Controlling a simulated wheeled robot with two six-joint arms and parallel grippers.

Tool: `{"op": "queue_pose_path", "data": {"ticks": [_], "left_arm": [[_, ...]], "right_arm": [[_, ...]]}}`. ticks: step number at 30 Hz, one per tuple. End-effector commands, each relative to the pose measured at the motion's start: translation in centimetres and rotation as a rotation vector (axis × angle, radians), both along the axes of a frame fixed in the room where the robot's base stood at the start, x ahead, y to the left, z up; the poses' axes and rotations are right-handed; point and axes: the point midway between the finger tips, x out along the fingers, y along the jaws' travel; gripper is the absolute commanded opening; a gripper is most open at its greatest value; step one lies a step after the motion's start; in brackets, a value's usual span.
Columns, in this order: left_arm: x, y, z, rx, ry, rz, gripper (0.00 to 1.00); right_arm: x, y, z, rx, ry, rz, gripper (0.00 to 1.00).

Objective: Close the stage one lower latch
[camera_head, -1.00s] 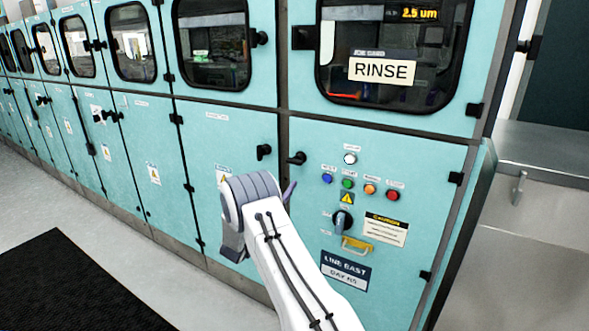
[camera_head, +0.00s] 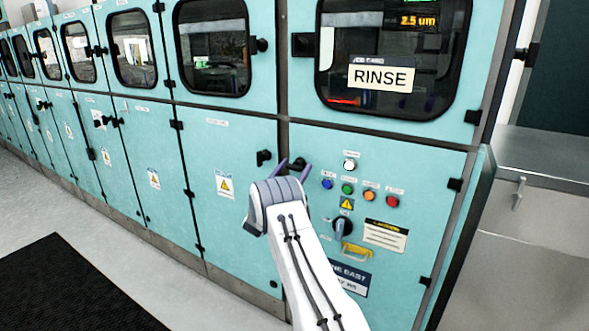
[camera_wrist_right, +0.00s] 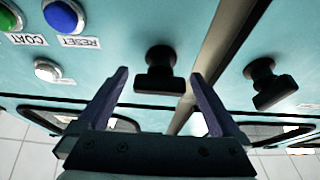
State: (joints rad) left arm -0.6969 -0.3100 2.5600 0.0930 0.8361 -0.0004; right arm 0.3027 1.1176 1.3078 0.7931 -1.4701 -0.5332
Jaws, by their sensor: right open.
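Two black latches sit side by side at the seam between two lower teal panels. The right latch (camera_head: 298,164) is on the panel under the RINSE window; the left latch (camera_head: 263,157) is on the neighbouring panel. I cannot read which one is stage one. My right gripper (camera_head: 290,168) is open and empty in front of the right latch, partly covering it. In the right wrist view, which is upside down, this latch (camera_wrist_right: 158,72) shows between the spread fingers (camera_wrist_right: 160,76), with no clear contact. The other latch (camera_wrist_right: 270,84) is outside them, to the right. My left gripper is out of view.
Right of the gripper are several coloured buttons (camera_head: 348,189), a dark rotary knob (camera_head: 341,229) and a yellow handle (camera_head: 356,252). Upper windowed doors (camera_head: 390,60) are above. A black mat (camera_head: 70,285) lies on the open floor at left.

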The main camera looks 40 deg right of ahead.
Motion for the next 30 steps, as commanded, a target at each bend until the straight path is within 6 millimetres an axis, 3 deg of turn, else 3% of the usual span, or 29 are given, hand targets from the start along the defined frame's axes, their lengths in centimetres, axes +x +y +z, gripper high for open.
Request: {"op": "queue_pose_path", "data": {"ticks": [1,6,8,20,30], "left_arm": [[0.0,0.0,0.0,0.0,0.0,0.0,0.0],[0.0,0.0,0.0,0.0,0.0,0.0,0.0],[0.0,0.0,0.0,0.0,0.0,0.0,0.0],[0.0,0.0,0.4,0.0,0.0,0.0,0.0],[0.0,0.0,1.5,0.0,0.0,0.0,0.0]], "right_arm": [[0.0,0.0,0.0,0.0,0.0,0.0,1.0],[0.0,0.0,0.0,0.0,0.0,0.0,0.35],[0.0,0.0,0.0,0.0,0.0,0.0,0.17],[0.0,0.0,0.1,-0.032,0.078,0.0,0.17],[-0.1,0.0,0.2,-0.137,0.33,-0.001,0.17]]}}
